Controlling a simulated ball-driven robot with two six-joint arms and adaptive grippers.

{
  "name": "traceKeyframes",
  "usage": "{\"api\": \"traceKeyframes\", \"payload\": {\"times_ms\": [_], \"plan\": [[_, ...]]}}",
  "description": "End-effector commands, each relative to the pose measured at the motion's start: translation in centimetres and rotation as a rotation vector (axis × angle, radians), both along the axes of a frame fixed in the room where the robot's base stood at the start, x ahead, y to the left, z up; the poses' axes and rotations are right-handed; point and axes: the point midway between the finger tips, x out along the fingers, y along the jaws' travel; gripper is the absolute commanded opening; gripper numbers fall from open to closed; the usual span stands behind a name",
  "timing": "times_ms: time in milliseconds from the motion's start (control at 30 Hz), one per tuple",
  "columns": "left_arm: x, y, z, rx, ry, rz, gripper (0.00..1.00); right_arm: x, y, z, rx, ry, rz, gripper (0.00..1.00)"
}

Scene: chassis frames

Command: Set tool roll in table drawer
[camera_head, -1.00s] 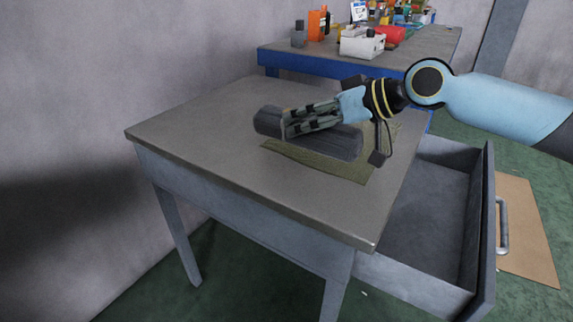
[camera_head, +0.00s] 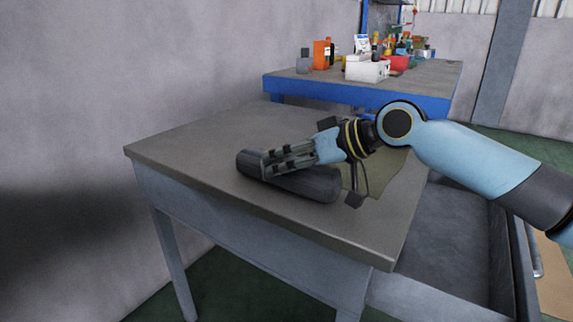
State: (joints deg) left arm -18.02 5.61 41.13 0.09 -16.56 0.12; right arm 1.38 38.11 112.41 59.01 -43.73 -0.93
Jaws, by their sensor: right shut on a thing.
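The dark grey tool roll (camera_head: 308,186) is above or on the grey table (camera_head: 190,140), near its middle; I cannot tell whether it touches the top. My right gripper (camera_head: 272,163) comes in from the right and is shut on the tool roll, its fingers across the roll's upper side. The table drawer (camera_head: 440,235) is pulled open on the table's right side and its visible inside looks empty. My right arm hides part of the drawer. My left gripper is not in view.
An olive cloth (camera_head: 385,172) lies on the table beside the roll, partly behind my gripper. A blue workbench (camera_head: 320,88) with bottles and boxes stands behind. A brown sheet (camera_head: 555,275) lies on the floor at right. The table's left part is clear.

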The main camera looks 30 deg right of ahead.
Motion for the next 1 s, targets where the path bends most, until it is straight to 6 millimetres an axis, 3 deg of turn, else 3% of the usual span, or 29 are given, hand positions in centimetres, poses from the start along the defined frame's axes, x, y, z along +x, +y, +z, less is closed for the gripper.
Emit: {"api": "traceKeyframes", "payload": {"times_ms": [67, 100, 267, 667, 833, 900, 1000], "plan": [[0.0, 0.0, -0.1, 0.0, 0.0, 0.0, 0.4, 0.0, 0.0, -0.2, 0.001, -0.002, 0.0, 0.0], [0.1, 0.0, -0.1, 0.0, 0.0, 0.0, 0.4, 0.0, 0.0, -0.3, 0.001, 0.0, 0.0, 0.57], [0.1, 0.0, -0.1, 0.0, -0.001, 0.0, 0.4, 0.0, 0.0, -0.2, 0.0, 0.0, 0.0, 0.78], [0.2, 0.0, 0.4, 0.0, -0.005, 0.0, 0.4, -0.5, -0.4, 0.4, -0.004, 0.0, 0.0, 0.78], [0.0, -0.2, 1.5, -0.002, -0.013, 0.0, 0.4, -2.8, -1.7, 1.9, -0.009, 0.003, 0.002, 0.78], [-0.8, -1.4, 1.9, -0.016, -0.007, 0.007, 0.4, -3.9, -2.2, 2.8, -0.011, 0.004, 0.004, 0.78], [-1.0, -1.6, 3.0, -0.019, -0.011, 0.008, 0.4, -5.5, -3.1, 3.8, -0.01, 0.003, 0.004, 0.78]]}}
